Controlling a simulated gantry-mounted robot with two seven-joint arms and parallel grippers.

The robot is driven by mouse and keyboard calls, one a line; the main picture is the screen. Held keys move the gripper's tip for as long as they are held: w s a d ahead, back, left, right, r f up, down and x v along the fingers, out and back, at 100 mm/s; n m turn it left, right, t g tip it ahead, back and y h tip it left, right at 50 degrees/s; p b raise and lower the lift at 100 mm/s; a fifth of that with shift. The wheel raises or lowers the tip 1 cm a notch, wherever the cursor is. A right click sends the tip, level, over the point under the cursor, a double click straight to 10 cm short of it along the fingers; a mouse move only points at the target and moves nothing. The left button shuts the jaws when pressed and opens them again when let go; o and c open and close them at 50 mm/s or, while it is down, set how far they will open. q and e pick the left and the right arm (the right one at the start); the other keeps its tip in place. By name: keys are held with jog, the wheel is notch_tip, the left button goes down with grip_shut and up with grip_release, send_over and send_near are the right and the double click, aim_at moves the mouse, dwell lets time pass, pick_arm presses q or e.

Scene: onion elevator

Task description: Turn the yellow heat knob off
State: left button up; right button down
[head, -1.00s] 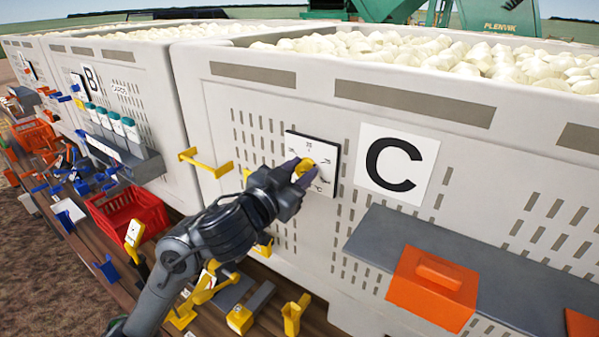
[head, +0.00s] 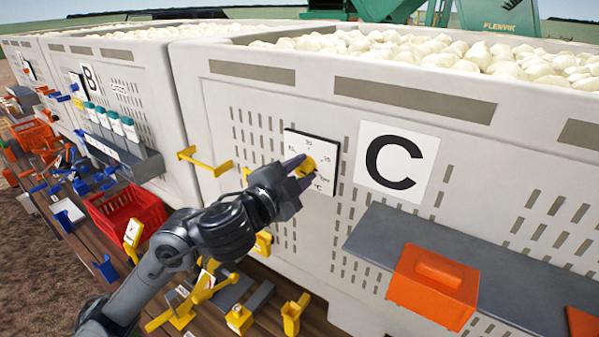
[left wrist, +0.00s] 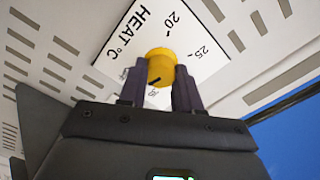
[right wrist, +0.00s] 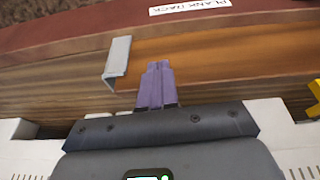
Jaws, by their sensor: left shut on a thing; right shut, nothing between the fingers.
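The yellow heat knob (head: 309,165) sits on a white dial plate (head: 330,150) with a black edge, on the side of the white bin marked C. In the left wrist view the knob (left wrist: 160,58) is round, with a dark mark on its near side, towards a number partly hidden between the fingers. The plate there (left wrist: 195,22) reads HEAT °C, 20 and 25. My left gripper (head: 298,170) is shut on the knob, one dark finger on each side. My right gripper (right wrist: 157,80) is shut and empty, over a wooden plank, seen only in the right wrist view.
A grey shelf (head: 370,236) with an orange box (head: 434,285) juts out right of the dial. Yellow brackets (head: 206,162) stick out to its left. A red crate (head: 128,212) and several yellow parts lie below. A grey metal bracket (right wrist: 118,60) stands beside my right gripper.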

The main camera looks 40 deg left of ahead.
pick_arm(q)
jog(key=shift+f+m, duration=0.1)
jog(key=shift+m, duration=1.5)
pick_arm(e)
jog(key=shift+d+f, duration=0.1)
jog(key=shift+f, duration=0.2)
pick_arm(q)
jog(key=o, duration=1.1)
jog(key=shift+c, duration=0.2)
jog(key=shift+s, duration=0.1)
